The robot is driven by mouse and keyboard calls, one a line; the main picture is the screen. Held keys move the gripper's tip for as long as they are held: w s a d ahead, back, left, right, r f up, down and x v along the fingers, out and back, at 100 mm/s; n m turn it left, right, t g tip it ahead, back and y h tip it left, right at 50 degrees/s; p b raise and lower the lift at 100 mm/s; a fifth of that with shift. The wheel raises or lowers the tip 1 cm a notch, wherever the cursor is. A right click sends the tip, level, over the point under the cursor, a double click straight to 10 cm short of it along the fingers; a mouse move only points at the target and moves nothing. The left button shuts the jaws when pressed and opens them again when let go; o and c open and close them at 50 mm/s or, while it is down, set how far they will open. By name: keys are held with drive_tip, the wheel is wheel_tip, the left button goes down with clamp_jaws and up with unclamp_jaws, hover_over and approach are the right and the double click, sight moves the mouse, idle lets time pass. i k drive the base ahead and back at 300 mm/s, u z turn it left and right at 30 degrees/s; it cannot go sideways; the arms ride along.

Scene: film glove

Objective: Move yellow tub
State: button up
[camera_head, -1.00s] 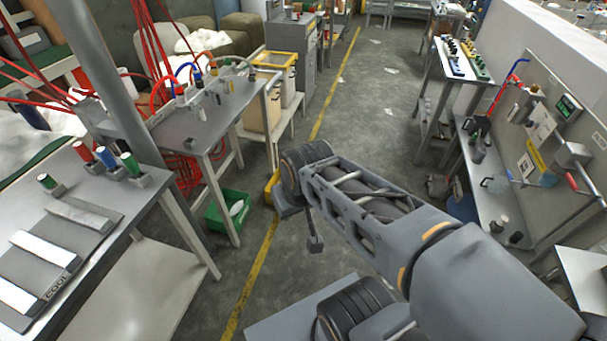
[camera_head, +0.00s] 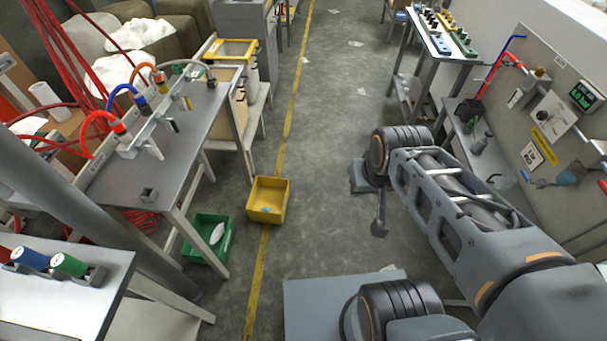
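The yellow tub (camera_head: 285,208) is a small open-topped box standing upright on the grey floor, across the yellow floor line. It is fully visible and looks nearly empty, with a small bluish spot inside. My arm reaches in from the lower right. My gripper (camera_head: 379,222) hangs at the far end of the arm, to the right of the tub and clearly apart from it. It is small and dark here, and its finger opening cannot be made out. Nothing is seen held in it.
A green crate (camera_head: 190,252) with a white item stands left of the tub, by the legs of a grey workbench (camera_head: 150,180). A tool bench (camera_head: 490,160) lies right. The aisle floor is clear ahead.

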sight(272, 193)
drive_tip(key=z, duration=0.1)
drive_tip(key=i, duration=0.75)
drive_tip(key=u, duration=0.7)
drive_tip(key=i, duration=0.7)
drive_tip(key=u, duration=0.65)
